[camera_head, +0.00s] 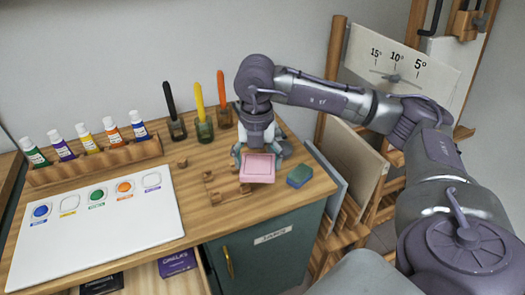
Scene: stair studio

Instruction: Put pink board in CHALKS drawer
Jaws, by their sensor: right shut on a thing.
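A pink board (257,168), a small flat block, is held by my right gripper (259,153) at the right part of the wooden desk top. The gripper points down, with its fingers on either side of the board. I cannot tell whether the board touches the desk. An open drawer (139,278) shows at the bottom, below the desk's front edge; a purple box (178,263) with pale lettering, seemingly CHALKS, and a dark box (102,284) lie in it. My left gripper is not in view.
A green-blue block (299,176) lies right of the pink board. Small wooden pieces (217,189) lie to its left. Three marker-like tools in dark holders (204,128), a paint bottle rack (94,160) and a white palette sheet (97,231) occupy the desk. Boards and easels stand right.

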